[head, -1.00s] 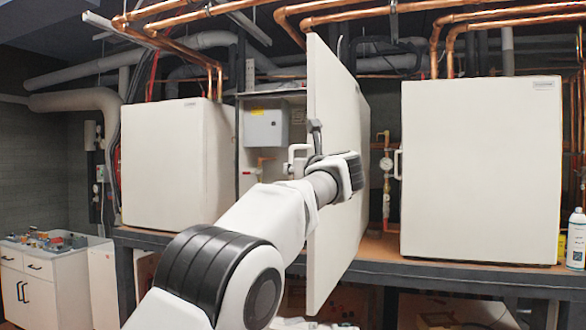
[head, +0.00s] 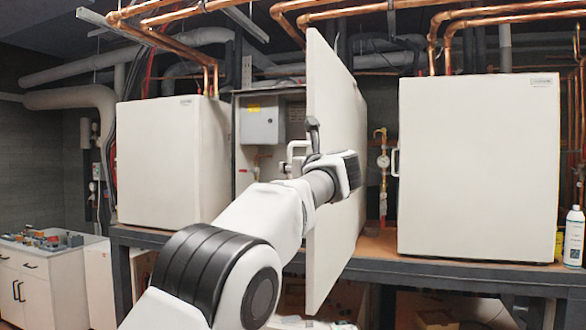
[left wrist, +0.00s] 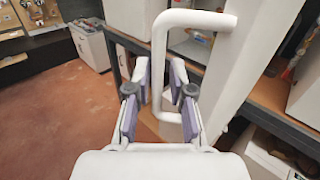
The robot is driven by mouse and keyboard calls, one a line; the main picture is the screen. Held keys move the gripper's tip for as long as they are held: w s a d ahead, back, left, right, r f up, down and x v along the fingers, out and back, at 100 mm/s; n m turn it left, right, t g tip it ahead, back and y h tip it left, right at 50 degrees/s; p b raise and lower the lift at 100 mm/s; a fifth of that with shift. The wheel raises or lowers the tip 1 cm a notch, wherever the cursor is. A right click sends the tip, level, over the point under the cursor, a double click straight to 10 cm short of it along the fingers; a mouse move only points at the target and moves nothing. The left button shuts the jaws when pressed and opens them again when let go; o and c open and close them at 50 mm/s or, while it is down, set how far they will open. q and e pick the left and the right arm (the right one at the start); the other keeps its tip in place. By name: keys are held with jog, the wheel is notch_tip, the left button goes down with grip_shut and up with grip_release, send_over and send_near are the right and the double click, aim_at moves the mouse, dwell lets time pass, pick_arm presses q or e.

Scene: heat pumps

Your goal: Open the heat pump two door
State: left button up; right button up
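The heat pump two door (head: 333,170) is a tall white panel on the middle unit. It stands swung out toward me, seen nearly edge-on, with the grey cabinet interior (head: 242,180) exposed to its left. My left gripper (head: 298,155) is at the door's left face, by the white handle (head: 299,146); its fingers are hard to make out there. In the left wrist view, the handle's long bar (left wrist: 160,60) passes between the two fingers of my left gripper (left wrist: 160,85). The fingers are apart, with a gap on both sides of the bar. My right gripper is not in view.
White closed units stand left (head: 170,160) and right (head: 478,165) on a dark bench frame (head: 440,278). Copper pipes (head: 400,12) run overhead. A spray bottle (head: 575,238) is at the far right. A cabinet with tools (head: 40,265) is at the left. Brown floor (left wrist: 60,120) is open at left.

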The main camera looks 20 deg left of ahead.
pick_arm(q)
jog(key=v, duration=1.2)
